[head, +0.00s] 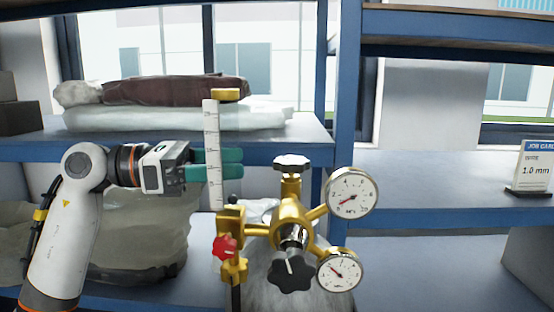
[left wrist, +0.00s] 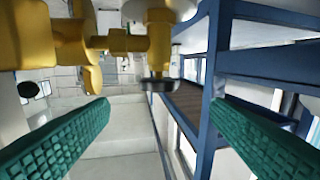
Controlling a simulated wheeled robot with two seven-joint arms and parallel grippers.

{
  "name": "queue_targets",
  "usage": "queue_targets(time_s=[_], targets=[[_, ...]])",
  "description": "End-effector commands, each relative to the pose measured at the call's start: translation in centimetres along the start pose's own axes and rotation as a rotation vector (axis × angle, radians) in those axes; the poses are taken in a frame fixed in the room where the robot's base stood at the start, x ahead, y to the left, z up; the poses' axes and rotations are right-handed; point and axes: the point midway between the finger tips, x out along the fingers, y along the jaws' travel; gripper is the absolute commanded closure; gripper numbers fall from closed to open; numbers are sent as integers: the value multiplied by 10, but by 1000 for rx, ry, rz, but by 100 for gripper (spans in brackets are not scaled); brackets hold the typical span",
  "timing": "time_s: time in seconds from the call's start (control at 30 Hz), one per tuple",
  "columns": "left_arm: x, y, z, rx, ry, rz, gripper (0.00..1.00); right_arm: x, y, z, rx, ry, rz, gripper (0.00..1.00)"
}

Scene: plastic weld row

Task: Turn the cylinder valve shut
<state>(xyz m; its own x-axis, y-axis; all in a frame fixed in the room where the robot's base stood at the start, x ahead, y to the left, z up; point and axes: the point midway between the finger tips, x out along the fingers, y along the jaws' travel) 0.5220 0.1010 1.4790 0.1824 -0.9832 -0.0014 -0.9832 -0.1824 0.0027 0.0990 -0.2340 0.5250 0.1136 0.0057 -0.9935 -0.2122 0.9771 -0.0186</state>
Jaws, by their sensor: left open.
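The cylinder valve's grey handwheel (head: 291,162) sits on top of the brass valve body (head: 291,210), above a grey cylinder whose top shows low in the head view. My left gripper (head: 238,163) is open and empty, with green fingers pointing right toward the handwheel from its left. A gap separates the fingertips from the wheel. In the left wrist view, a dark disc (left wrist: 160,85) that looks like the handwheel shows edge-on between and beyond the open fingers (left wrist: 160,108). My right gripper is not in view.
A clear flow tube (head: 212,140) stands in front of my left fingers. Two gauges (head: 351,192) (head: 339,270), a black knob (head: 292,275) and a red knob (head: 225,248) crowd the regulator. Blue shelving (head: 345,120) stands behind, with wrapped bags (head: 180,117) and a job card (head: 535,165).

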Motion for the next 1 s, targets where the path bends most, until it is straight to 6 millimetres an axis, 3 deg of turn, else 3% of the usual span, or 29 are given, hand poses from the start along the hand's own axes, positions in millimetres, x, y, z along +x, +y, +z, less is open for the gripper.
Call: queue_targets(time_s=[0.2,0.63,0.8,1.0], targets=[[21,2,-3,0,3,0,28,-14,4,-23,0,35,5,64],[102,2,-4,-1,4,1,28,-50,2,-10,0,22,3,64],[117,2,-2,2,2,-1,28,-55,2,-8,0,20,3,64],[120,1,0,3,1,-2,28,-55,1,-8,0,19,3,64]])
